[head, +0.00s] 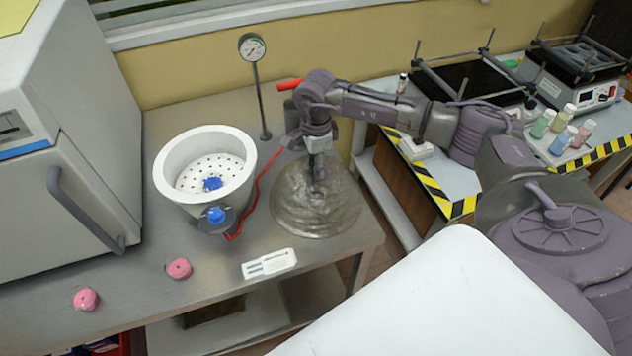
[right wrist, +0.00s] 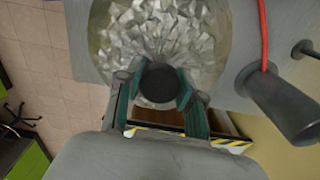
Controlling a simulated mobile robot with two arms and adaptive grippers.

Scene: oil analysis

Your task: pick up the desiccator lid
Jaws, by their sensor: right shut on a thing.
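The desiccator lid (head: 327,211) is a wide, see-through, glassy dome at the right end of the grey bench, right of the desiccator bowl. My right gripper (head: 319,172) points down over its middle and is shut on its knob. In the right wrist view the dark round knob (right wrist: 159,84) sits between the two fingers (right wrist: 158,92), with the faceted lid (right wrist: 150,35) beyond. I cannot tell whether the lid touches the bench. The white desiccator bowl (head: 162,178) stands open, with a perforated plate (head: 208,171) and a blue knob inside. My left gripper is not in view.
A pressure gauge on a stand (head: 252,47) rises behind the bowl. A red hose (head: 253,205) runs between bowl and lid. A white tray (head: 269,263) and two pink items (head: 179,268) lie in front. A white oven (head: 70,120) fills the left.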

